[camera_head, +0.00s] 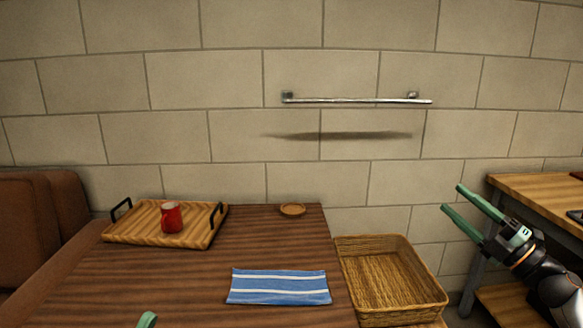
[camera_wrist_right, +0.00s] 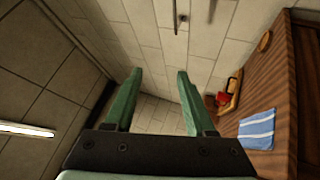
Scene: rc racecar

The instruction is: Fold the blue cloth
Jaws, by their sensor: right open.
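The blue cloth (camera_head: 278,287) with white stripes lies flat on the wooden table (camera_head: 130,285), near its right edge. It also shows in the right wrist view (camera_wrist_right: 257,130), at the right. My right gripper (camera_head: 453,198) is open and empty, raised well to the right of the cloth. Its two green fingers stand apart in the wrist view (camera_wrist_right: 160,73), with nothing between them. Of my left gripper only a green tip (camera_head: 147,320) shows at the bottom edge of the head view, left of the cloth; the rest is out of frame.
A wooden tray (camera_head: 140,222) with black handles holds a red mug (camera_head: 171,216) at the back left. A small round coaster (camera_head: 292,209) lies at the back. A wicker basket (camera_head: 442,299) stands right of the table. A metal rail (camera_head: 357,100) is on the wall.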

